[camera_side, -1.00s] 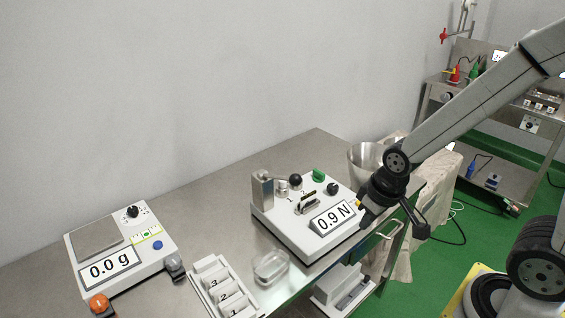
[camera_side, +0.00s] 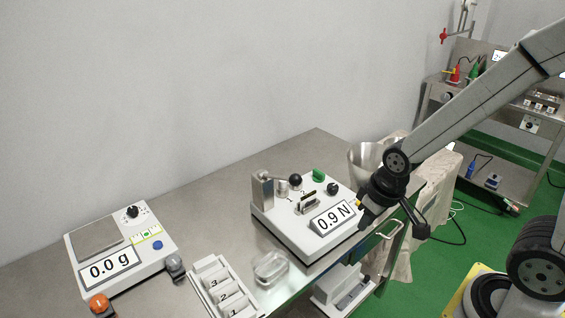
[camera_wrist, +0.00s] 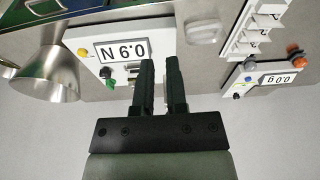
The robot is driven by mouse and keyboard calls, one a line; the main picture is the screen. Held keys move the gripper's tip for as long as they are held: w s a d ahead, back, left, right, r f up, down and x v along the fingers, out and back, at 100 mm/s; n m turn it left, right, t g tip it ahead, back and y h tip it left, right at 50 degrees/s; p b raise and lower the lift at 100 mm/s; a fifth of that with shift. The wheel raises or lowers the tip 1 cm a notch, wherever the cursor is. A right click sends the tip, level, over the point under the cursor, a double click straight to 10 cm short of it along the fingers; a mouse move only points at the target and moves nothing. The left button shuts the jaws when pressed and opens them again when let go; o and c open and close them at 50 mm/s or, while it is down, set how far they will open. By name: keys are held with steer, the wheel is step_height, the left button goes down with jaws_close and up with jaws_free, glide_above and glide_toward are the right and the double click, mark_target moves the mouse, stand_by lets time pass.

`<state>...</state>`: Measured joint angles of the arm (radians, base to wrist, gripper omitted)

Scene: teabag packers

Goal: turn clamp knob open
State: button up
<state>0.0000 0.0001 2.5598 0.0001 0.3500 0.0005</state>
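The white tester (camera_side: 285,232) with a "0.9 N" display (camera_side: 333,216) stands at the table's right end. On top are a black ball-ended lever (camera_side: 295,180), a black knob (camera_side: 333,188), a green knob (camera_side: 319,175) and a small clamp holding something upright (camera_side: 308,199). I cannot tell for sure which part is the clamp knob.
A metal funnel-shaped vessel (camera_wrist: 48,72) stands close beside the tester. A clear dish (camera_side: 270,268) and a numbered white rack (camera_side: 213,272) lie on its other side. A scale reading 0.0 g (camera_side: 160,262) is farther left. The back of the table is mostly clear.

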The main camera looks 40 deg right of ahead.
steer(key=o, duration=0.7)
steer(key=shift+w+d+m, duration=0.15)
steer(key=shift+w+m, duration=0.15)
steer(key=shift+w, duration=0.1)
steer(key=shift+o, duration=0.9)
steer(key=w+d+m, duration=0.3)
steer(key=w+m, duration=0.2)
steer(key=w, duration=0.1)
steer(key=shift+f+m, duration=0.25)
steer(key=shift+m, duration=0.05)
steer(key=m+y, duration=0.3)
steer(key=m, duration=1.8)
glide_toward(333, 185)
steer(key=f, duration=0.2)
steer(key=shift+s+a+r+t, duration=0.2)
steer(key=shift+a+t, duration=0.05)
steer(key=shift+t, duration=0.15)
steer(key=shift+f, duration=0.1)
steer(key=shift+x, duration=3.8)
jaws_close()
